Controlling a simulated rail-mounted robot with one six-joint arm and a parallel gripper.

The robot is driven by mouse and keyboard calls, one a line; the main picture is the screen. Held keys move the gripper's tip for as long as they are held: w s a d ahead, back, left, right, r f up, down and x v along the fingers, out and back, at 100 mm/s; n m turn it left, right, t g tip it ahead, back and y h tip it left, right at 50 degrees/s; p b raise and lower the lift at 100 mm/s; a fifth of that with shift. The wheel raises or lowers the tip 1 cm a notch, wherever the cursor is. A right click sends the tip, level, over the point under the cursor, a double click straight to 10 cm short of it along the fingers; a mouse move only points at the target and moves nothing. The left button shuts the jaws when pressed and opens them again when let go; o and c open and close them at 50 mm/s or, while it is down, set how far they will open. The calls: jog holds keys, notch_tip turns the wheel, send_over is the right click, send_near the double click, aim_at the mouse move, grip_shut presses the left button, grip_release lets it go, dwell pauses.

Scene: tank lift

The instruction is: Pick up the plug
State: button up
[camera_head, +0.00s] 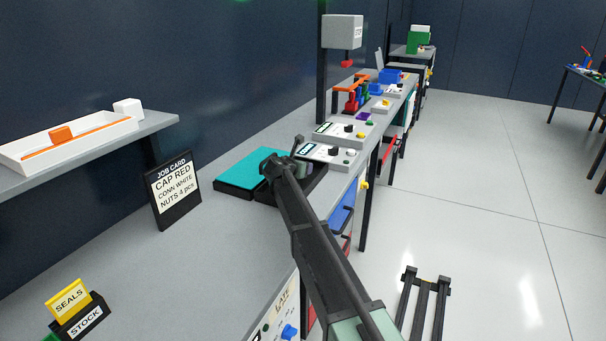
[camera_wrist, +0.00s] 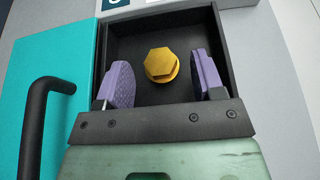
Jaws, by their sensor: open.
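A yellow hex-headed plug (camera_wrist: 161,64) sits on the floor of an open black box (camera_wrist: 232,60) in the wrist view. My gripper (camera_wrist: 164,76) is open, with one purple pad to the left of the plug and one to the right. There is a gap between the plug and each pad. The picture does not show clearly how high the pads are above it. In the head view my gripper (camera_head: 304,166) is over the black box (camera_head: 318,183), and the plug is hidden by my arm.
A teal lid or panel (camera_wrist: 30,85) with a black handle (camera_wrist: 36,125) lies left of the box; it also shows in the head view (camera_head: 245,168). Control boxes (camera_head: 328,153) stand just beyond. A job card (camera_head: 174,190) stands at left. Bare bench lies in front.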

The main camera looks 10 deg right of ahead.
jog(key=x, duration=0.3)
jog(key=shift+w+d+f+b, duration=0.15)
jog(key=shift+w+f+b, duration=0.1)
jog(key=shift+b, duration=0.1)
jog(key=shift+s+r, duration=0.1)
jog(key=c, duration=1)
notch_tip(320, 180, up, 20)
jog(key=p, duration=2)
